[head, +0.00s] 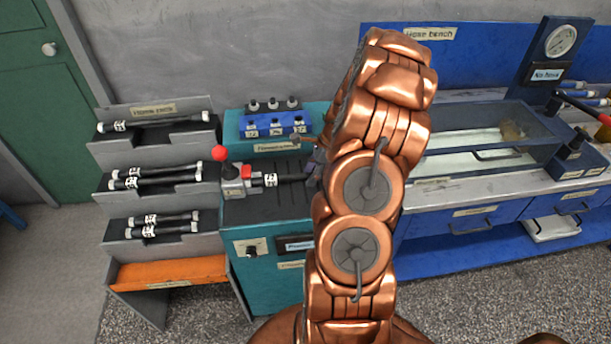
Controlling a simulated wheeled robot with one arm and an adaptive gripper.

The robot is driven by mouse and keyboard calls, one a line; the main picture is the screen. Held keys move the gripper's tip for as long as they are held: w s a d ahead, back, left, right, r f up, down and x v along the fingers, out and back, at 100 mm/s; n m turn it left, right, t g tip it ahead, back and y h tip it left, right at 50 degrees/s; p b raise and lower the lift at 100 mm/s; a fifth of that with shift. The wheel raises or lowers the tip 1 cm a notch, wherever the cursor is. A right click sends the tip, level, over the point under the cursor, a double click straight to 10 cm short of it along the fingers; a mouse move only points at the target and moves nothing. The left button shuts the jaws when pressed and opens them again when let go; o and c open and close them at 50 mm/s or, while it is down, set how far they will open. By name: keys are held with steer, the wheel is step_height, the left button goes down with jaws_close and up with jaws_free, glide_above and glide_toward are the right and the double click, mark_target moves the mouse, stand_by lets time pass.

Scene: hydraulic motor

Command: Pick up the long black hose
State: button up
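A hose rack (150,108) stands at the left with stepped shelves. A black hose (165,122) with a white label lies alone on its top shelf. Two black hoses (160,175) lie on the middle shelf and two more (165,224) on the bottom one. Another labelled black hose (290,178) extends right from a grey valve block on the teal console. My gripper (314,168) is by this hose's right end, mostly hidden behind my copper arm. I cannot tell whether its fingers are shut on the hose.
The teal console (262,206) carries the valve block (233,185) with a red-knobbed lever and a blue block (275,125). A blue bench (480,195) with a clear-walled tank and a gauge (560,41) is at the right. Grey floor lies in front of the rack.

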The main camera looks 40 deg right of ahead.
jaws_close()
stand_by(0.6)
